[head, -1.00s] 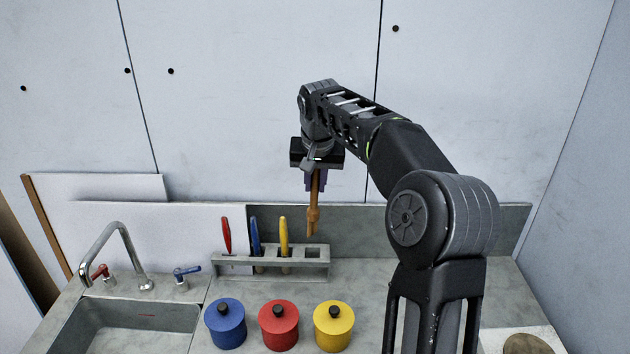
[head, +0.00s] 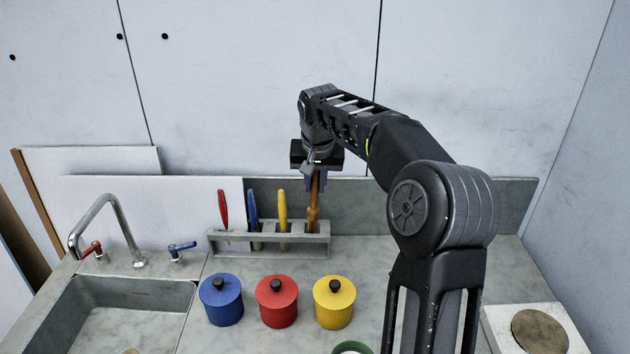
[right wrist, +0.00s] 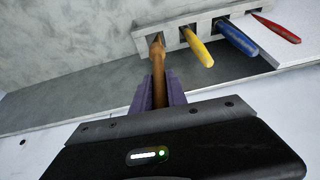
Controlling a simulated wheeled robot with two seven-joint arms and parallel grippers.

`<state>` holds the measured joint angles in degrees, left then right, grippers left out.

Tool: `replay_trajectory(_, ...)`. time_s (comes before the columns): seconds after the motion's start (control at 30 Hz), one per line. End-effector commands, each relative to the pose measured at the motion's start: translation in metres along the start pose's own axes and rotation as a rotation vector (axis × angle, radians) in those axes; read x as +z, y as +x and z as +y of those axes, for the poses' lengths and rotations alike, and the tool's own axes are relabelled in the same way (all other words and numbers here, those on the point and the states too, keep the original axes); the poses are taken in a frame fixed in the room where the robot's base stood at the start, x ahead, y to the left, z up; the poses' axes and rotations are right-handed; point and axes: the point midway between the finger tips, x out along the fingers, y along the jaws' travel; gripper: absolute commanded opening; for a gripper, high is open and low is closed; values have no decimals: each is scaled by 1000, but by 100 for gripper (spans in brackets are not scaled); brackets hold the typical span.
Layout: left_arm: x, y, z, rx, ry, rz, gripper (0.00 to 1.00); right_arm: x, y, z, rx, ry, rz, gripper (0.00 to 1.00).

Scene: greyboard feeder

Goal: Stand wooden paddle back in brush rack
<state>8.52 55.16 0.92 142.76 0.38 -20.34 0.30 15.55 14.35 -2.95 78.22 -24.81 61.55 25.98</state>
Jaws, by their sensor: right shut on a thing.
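The wooden paddle (head: 313,205) is brown and hangs upright from my right gripper (head: 316,182), which is shut on its upper part. In the head view its lower end is at the rightmost slot of the grey brush rack (head: 220,244). In the right wrist view the paddle (right wrist: 158,72) runs from between the purple fingers (right wrist: 160,95) to the end slot of the rack (right wrist: 205,20). How deep its end sits in the slot I cannot tell. Red (head: 223,208), blue (head: 254,210) and yellow (head: 283,208) brushes stand in the other slots. My left gripper is not in view.
Blue (head: 221,305), red (head: 277,308) and yellow (head: 334,308) lidded pots stand in front of the rack. A sink (head: 120,305) with a tap (head: 95,215) is at the left. A white block with a round brown top (head: 539,331) is at the right. The counter right of the rack is clear.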

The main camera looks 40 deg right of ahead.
Motion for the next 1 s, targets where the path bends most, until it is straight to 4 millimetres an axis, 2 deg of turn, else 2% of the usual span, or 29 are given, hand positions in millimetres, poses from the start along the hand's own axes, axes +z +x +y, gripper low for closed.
replay_trajectory(0.1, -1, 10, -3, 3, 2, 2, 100, 5, 13, 0, 0, 0, 0, 0)
replay_trajectory(0.43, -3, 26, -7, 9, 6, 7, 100, 14, 36, 2, -1, 0, 0, 0)
replay_trajectory(0.97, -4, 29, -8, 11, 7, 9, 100, 16, 42, 2, 0, 0, 1, 0)
replay_trajectory(1.0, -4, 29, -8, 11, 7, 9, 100, 16, 42, 2, 0, 0, 1, 20)
